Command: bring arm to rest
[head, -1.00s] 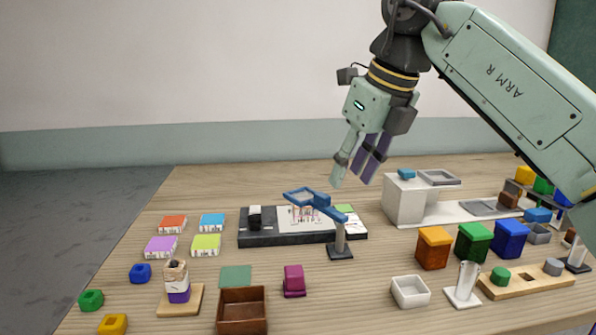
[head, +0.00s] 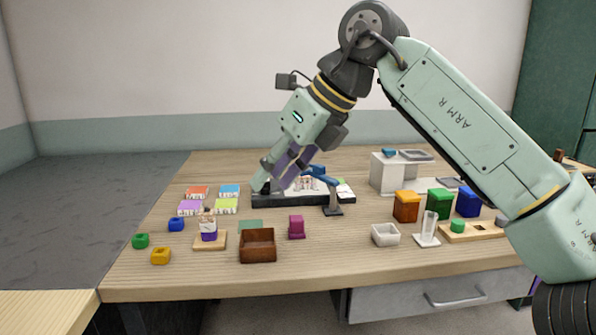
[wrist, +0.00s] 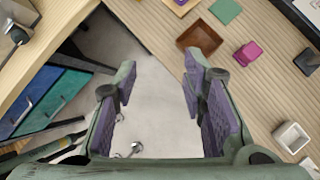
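My gripper (head: 273,184) hangs in the air over the table in the head view, pointing down and to the left. In that view it overlaps the black device with a white panel and part of the blue stand. In the wrist view my gripper (wrist: 160,85) is open, its purple-padded fingers wide apart. Nothing is between them; the floor and the table's front edge show in the gap. My arm reaches in from the right.
The wooden table (head: 340,255) holds a brown open box (head: 257,246), a magenta block (head: 296,227), a white tray (head: 386,235) and several coloured blocks. A blue-topped stand (head: 333,208) is near the gripper. A drawer (head: 440,292) is below the tabletop.

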